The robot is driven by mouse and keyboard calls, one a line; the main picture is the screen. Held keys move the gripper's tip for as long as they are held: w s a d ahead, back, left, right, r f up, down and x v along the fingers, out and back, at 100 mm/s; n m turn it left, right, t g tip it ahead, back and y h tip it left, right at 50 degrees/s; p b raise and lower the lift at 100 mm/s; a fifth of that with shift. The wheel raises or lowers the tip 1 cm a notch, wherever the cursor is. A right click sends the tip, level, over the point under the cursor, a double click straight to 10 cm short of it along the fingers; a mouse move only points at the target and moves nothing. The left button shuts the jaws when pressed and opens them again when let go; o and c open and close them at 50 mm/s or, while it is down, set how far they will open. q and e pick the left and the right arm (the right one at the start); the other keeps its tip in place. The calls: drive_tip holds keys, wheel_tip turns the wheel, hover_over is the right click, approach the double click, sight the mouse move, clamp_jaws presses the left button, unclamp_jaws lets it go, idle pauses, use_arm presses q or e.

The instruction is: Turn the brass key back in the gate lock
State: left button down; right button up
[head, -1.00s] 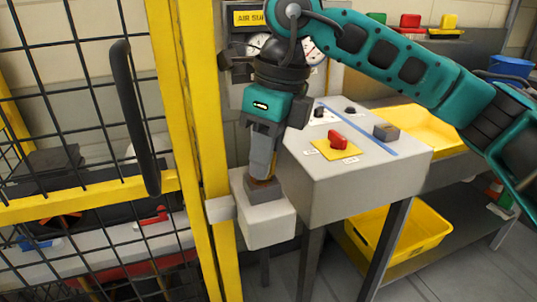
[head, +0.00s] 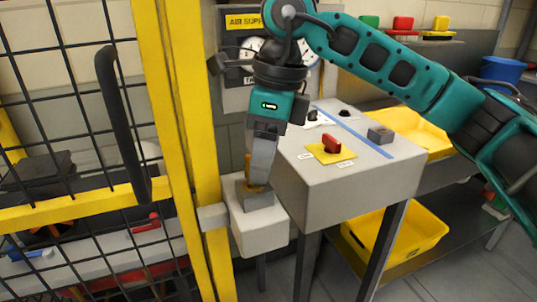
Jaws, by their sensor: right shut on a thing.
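My right gripper (head: 258,180) points down over the gate lock, a dark grey block (head: 257,201) on a light grey box (head: 260,236) beside the yellow gate post. The gripper is shut on the brass key (head: 247,170), of which a thin brass strip shows at the left of the fingers and a little at the lock's top. The rest of the key is hidden by the fingers, so its exact turn angle cannot be told. My left gripper is not in view.
The yellow mesh gate (head: 148,190) with a black handle (head: 124,120) stands to the left. A grey control stand (head: 330,205) with a red switch (head: 331,143) is right of the lock. A yellow bin (head: 405,240) sits on the low shelf behind.

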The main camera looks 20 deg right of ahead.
drive_tip(key=n, duration=0.1)
drive_tip(key=s+a+n, duration=0.1)
drive_tip(key=n, duration=0.1)
drive_tip(key=f+n, duration=0.1)
drive_tip(key=n, duration=0.1)
drive_tip(key=shift+s+a, duration=0.3)
drive_tip(key=shift+a, duration=0.05)
drive_tip(key=shift+w+d+r, duration=0.1)
drive_tip(key=shift+d+r, duration=0.1)
drive_tip(key=shift+r, duration=0.4)
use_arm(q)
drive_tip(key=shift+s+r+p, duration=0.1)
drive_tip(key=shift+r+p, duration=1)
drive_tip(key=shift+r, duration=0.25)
use_arm(e)
drive_tip(key=w+d+r+m, duration=0.1)
drive_tip(key=d+r+m, duration=0.2)
drive_tip(key=r, duration=0.9)
drive_tip(key=shift+d+r+m, duration=0.2)
drive_tip(key=shift+m, duration=0.7)
